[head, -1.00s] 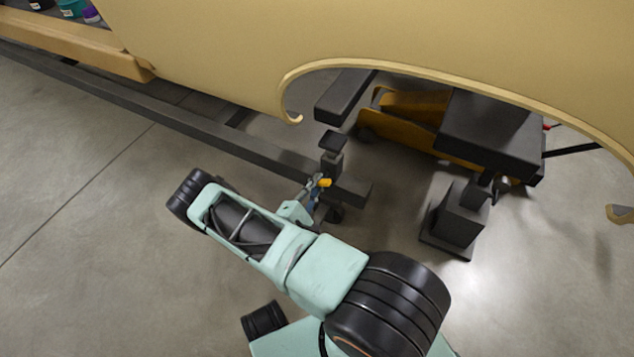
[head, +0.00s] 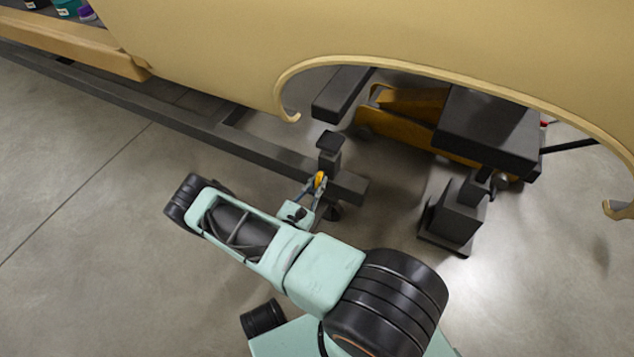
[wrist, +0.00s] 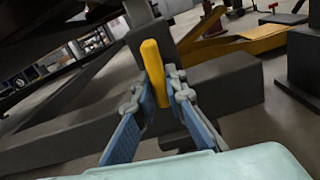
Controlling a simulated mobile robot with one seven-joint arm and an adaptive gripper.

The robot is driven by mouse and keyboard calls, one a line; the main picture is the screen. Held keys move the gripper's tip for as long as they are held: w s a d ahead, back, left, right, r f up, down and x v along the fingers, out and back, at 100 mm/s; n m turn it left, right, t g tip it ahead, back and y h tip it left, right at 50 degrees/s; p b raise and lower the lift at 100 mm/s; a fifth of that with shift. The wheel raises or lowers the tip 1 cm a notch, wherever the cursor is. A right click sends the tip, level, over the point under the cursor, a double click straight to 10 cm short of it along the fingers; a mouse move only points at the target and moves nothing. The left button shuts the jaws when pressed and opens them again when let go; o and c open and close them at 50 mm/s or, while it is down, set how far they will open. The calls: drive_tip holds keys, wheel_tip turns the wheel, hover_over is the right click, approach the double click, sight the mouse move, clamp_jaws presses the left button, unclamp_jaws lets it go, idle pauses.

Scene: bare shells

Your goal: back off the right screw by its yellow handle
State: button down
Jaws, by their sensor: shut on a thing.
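The yellow handle (head: 320,179) of the screw sits at the dark post (head: 330,158) near the end of the dark frame beam. In the wrist view the yellow handle (wrist: 155,72) stands nearly upright, tilted a little, between the two blue-padded fingers. My gripper (wrist: 160,98) is shut on the handle, and its upper part sticks out above the fingertips. In the head view my gripper (head: 318,188) is small and partly hidden by my own wrist. The screw's shaft behind the handle is hidden.
A tan car body shell (head: 200,45) with a wheel arch hangs above. The dark frame beam (head: 220,135) runs from the upper left. A dark stand (head: 458,215) and a yellow jack (head: 400,125) are to the right. Bare floor lies at left.

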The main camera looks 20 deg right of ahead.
drive_tip(key=shift+d+n, duration=0.15)
drive_tip(key=shift+n, duration=0.65)
drive_tip(key=c, duration=2)
unclamp_jaws()
drive_tip(key=shift+s, duration=0.1)
drive_tip(key=shift+o, duration=0.2)
drive_tip(key=v, duration=0.7)
drive_tip(key=shift+s+a, duration=0.15)
drive_tip(key=shift+a, duration=0.1)
drive_tip(key=shift+a, duration=0.1)
